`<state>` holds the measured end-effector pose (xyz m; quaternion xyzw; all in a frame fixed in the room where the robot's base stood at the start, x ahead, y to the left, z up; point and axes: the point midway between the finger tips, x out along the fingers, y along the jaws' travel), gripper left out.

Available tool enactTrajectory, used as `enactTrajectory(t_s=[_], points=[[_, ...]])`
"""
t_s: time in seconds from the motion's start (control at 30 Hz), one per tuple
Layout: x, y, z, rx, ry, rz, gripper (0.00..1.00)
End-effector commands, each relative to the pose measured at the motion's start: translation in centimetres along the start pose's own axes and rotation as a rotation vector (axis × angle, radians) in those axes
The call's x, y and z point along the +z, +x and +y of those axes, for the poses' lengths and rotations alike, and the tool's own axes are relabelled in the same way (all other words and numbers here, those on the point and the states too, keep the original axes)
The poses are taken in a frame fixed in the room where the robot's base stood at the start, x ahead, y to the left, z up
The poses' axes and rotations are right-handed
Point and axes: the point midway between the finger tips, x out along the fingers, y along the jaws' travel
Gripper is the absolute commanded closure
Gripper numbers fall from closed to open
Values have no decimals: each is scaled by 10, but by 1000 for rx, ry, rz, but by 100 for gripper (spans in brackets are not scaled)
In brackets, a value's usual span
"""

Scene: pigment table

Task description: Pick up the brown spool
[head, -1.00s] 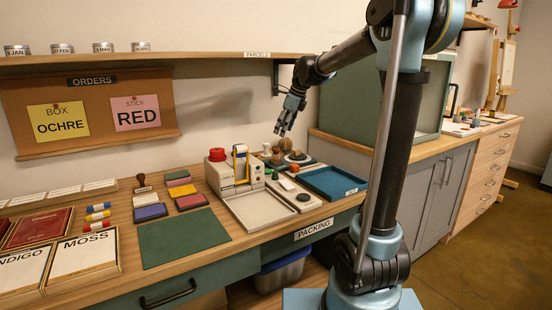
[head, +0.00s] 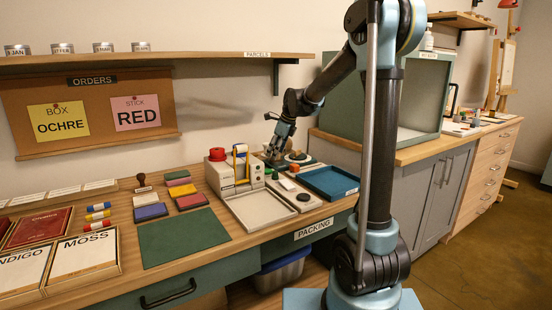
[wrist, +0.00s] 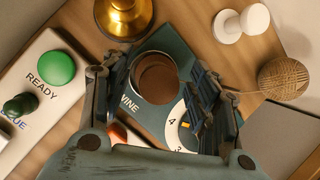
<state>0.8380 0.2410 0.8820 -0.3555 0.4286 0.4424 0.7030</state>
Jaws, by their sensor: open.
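In the wrist view a round brown thing with a pale rim, which looks like the brown spool (wrist: 158,80), stands on a dark teal surface marked "WINE" (wrist: 178,50). It shows from above, between the fingers of my gripper (wrist: 160,76). The fingers are apart, one on each side of it, with gaps visible. I cannot tell how far above it they are. In the head view my gripper (head: 275,153) is low over the back of the table, beside the small objects there, and hides the spool or blends with it.
Close around are a brass object (wrist: 124,16), a white knob-shaped piece (wrist: 241,24), a ball of twine (wrist: 284,78), a numbered white dial (wrist: 181,125) and a "READY" panel with a green button (wrist: 57,68). A blue tray (head: 328,182) lies to the right.

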Motion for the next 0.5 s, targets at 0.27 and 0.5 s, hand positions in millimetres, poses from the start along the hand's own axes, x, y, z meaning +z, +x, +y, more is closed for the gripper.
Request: enactTrajectory(t_s=[0.27, 0.5], points=[[0, 3, 0, 0, 0, 0, 45], [0, 3, 0, 0, -1, 0, 93]])
